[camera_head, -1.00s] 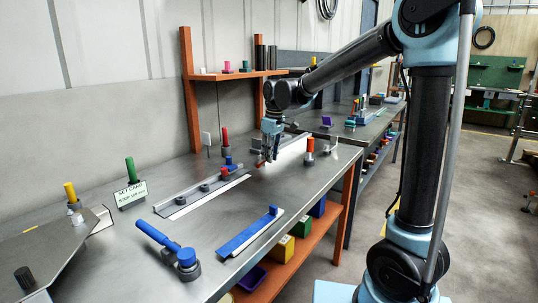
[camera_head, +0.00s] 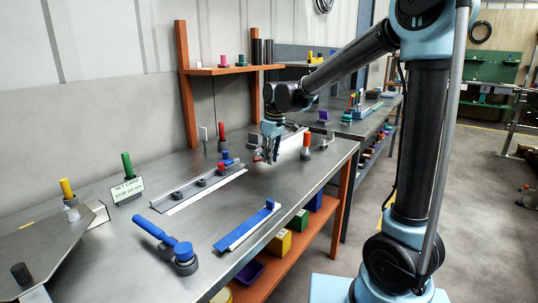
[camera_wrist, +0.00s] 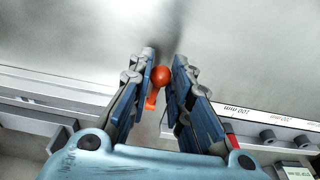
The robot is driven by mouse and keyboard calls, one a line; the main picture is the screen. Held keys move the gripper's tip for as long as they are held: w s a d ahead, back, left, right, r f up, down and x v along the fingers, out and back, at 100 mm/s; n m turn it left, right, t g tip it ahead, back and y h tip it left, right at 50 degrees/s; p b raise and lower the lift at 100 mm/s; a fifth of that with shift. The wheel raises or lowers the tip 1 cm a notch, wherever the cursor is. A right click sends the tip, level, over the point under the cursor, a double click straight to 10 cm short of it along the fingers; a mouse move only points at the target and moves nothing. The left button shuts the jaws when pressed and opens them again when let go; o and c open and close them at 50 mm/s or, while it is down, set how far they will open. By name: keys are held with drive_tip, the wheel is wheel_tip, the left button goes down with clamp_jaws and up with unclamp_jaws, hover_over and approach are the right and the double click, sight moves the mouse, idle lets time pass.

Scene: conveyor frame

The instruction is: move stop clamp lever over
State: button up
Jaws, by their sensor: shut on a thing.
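The stop clamp lever shows in the wrist view as an orange-red ball knob (camera_wrist: 161,75) on a short orange-red arm. My gripper (camera_wrist: 161,82) is shut on it, with one blue-grey finger on each side of the knob. In the head view my gripper (camera_head: 268,155) is low over the far part of the bench, at the far end of the grey rail. The lever is too small to make out clearly there. A white scale strip (camera_wrist: 240,112) with millimetre marks lies right of the fingers in the wrist view.
The grey rail (camera_head: 170,201) carries black knobs. A red-handled post (camera_head: 222,132) stands behind it and an orange-handled post (camera_head: 306,141) to my gripper's right. A sign card (camera_head: 127,189), a blue-handled tool (camera_head: 155,232) and a blue bar (camera_head: 245,227) are nearer.

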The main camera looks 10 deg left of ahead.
drive_tip(key=shift+w+d+f, duration=0.1)
drive_tip(key=shift+d+f, duration=0.15)
drive_tip(key=shift+f, duration=0.3)
drive_tip(key=shift+d+f, duration=0.1)
drive_tip(key=shift+f, duration=0.6)
drive_tip(key=o, duration=0.9)
drive_tip(key=shift+c, duration=0.2)
